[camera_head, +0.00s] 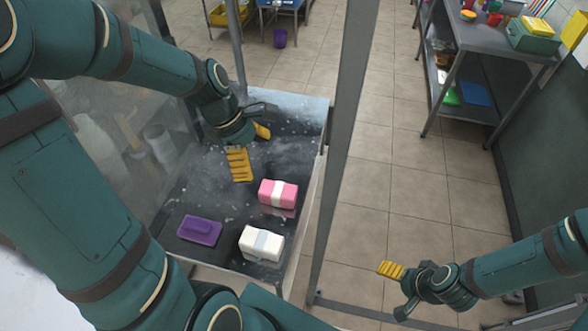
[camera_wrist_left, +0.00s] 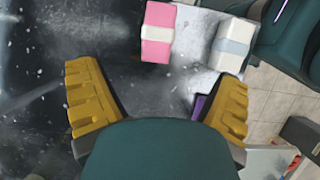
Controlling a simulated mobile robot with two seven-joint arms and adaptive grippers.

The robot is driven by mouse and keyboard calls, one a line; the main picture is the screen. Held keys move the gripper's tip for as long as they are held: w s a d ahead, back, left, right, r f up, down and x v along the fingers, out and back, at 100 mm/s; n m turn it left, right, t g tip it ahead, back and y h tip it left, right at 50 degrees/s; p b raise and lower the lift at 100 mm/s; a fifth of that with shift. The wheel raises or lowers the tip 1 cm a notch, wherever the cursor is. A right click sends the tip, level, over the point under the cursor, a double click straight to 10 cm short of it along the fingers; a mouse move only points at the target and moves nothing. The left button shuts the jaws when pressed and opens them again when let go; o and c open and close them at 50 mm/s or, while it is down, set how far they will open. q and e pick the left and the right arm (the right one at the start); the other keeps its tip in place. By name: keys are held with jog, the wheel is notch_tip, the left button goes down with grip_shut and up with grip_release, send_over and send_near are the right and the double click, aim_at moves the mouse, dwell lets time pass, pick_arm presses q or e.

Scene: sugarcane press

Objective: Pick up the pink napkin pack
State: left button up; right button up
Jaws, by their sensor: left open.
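The pink napkin pack (camera_head: 278,194) has a white band around it and lies on the dark speckled tabletop (camera_head: 215,205). It also shows at the top middle of the left wrist view (camera_wrist_left: 157,33), beyond the fingertips. My left gripper (camera_head: 250,150) is open and empty, above the table behind and to the left of the pack, apart from it. Its two yellow fingers stand wide apart in the left wrist view (camera_wrist_left: 158,95). My right gripper (camera_head: 392,285) is at the lower right over the floor, away from the table; one yellow finger shows clearly and its opening is hard to judge.
A white napkin pack (camera_head: 261,243) with a pale band lies in front of the pink one. A purple item (camera_head: 200,230) lies to its left. A metal post (camera_head: 342,140) rises at the table's right side. A steel shelf (camera_head: 480,35) stands at the back right.

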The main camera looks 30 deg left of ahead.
aim_at(277, 189)
pick_arm(q)
jog(key=b+x, duration=0.2)
jog(key=x, duration=0.7)
jog(key=shift+f, duration=0.15)
jog(key=shift+b+x, duration=0.55)
jog(key=shift+x, duration=1.6)
jog(key=shift+w+f, duration=0.2)
jog(key=shift+f, duration=0.05)
jog(key=c, duration=1.3)
